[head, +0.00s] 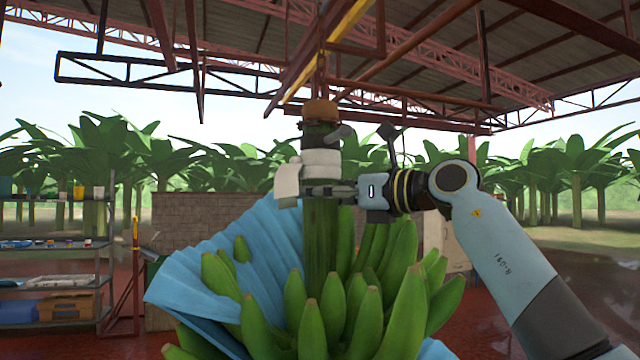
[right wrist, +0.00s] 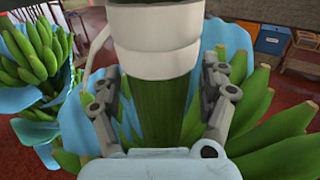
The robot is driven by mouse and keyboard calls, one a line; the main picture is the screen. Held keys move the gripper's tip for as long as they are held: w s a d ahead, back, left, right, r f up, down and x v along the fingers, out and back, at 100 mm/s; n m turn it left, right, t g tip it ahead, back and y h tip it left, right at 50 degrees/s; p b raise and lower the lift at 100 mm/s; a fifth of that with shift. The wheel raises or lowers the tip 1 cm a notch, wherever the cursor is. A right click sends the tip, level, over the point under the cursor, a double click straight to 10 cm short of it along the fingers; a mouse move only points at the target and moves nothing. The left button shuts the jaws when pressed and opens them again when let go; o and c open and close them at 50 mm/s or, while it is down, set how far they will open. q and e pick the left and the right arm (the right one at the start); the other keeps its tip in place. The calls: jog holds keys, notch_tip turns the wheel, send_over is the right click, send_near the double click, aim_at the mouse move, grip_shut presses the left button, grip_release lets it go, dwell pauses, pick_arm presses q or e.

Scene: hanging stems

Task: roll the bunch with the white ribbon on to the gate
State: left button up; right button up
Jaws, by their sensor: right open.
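The bunch of green bananas (head: 370,300) hangs in front of me on a thick green stem (head: 320,240), with a blue cover (head: 230,265) partly around it. The white ribbon (head: 321,163) is wrapped around the stem's upper part, with a loose end hanging at its left. It also shows in the right wrist view (right wrist: 158,45). My right gripper (head: 330,191) is at the stem just below the ribbon. In the right wrist view its open fingers (right wrist: 165,85) stand on both sides of the stem, with gaps visible. My left gripper is not in view. I cannot identify the gate for certain.
A yellow and rusty overhead rail (head: 325,45) runs above the stem. A red post frame with a yellow top (head: 135,270) stands at the left beside a shelf (head: 60,245). A low block wall (head: 200,220) is behind. Another bunch (right wrist: 35,55) hangs left in the wrist view.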

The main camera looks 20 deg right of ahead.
jog(key=shift+w+a, duration=0.3)
jog(key=shift+w, duration=0.15)
jog(key=shift+c, duration=0.2)
grip_shut()
